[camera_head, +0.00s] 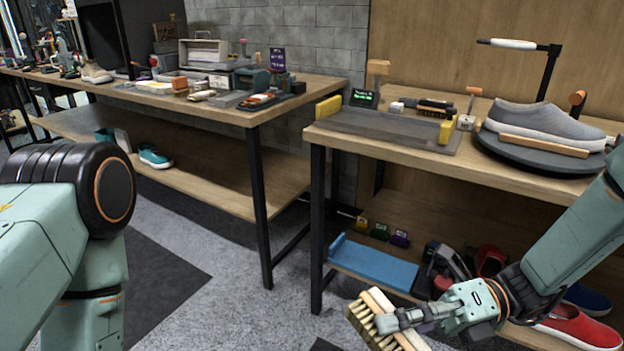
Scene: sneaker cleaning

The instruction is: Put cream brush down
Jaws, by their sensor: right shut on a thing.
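My right gripper (408,319) is at the bottom of the head view, low in front of the right workbench. It is shut on a brush (374,309) with a wooden back and pale cream bristles. The gripper hides part of the brush. The brush hangs in the air, apart from the bench top (387,149). Only links of my left arm show at the left edge; its gripper is out of view.
A grey sneaker (545,124) sits on a dark round stand (525,152) on the right bench. A grey tray (385,131) with yellow end blocks lies left of it, with a dark brush (436,106) behind. Shoes, including a red one (582,328), and a blue tray (372,264) are below.

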